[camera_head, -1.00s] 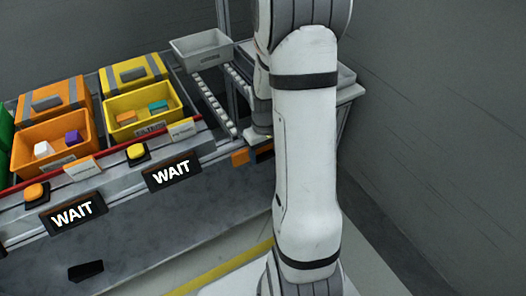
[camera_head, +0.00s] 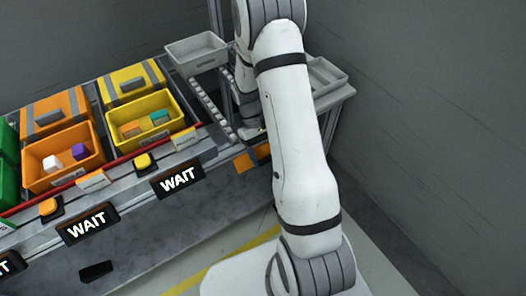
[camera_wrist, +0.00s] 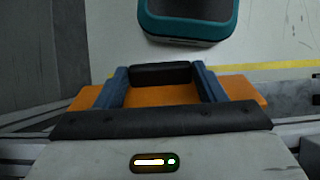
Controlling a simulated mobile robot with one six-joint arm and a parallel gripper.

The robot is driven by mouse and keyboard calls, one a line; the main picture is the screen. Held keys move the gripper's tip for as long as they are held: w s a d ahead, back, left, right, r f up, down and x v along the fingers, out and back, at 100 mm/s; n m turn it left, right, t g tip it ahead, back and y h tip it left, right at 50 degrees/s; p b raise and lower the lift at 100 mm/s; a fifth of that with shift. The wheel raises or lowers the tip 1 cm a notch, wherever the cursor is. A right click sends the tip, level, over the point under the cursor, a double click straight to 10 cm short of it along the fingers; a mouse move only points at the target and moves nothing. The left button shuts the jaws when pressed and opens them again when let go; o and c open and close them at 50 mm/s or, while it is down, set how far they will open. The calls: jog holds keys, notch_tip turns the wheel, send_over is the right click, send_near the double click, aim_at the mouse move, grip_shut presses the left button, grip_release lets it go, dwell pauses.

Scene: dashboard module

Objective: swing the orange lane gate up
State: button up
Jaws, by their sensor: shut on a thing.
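The orange lane gate (camera_wrist: 165,96) is a flat orange bar with a dark grip (camera_wrist: 160,73) along it. In the wrist view it spans between and beyond the two blue fingers of my gripper (camera_wrist: 161,78). The fingers stand at both ends of the dark grip, shut on it. In the head view, orange parts of the gate (camera_head: 245,163) show at the right end of the counter front, just left of my arm. My arm hides part of the gate there, and my fingers cannot be made out.
A roller lane (camera_head: 211,101) leads from a grey tray (camera_head: 196,52) toward the gate. Left of it stand a yellow bin (camera_head: 150,137) and an orange bin (camera_head: 65,178) with blocks, above WAIT signs (camera_head: 178,180). Another grey tray (camera_head: 327,78) is right of my arm. Open floor lies in front.

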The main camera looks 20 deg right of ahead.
dwell(0.3)
jog(key=o, duration=1.4)
jog(key=shift+s, duration=0.1)
jog(key=v, duration=0.7)
jog(key=shift+r, duration=0.3)
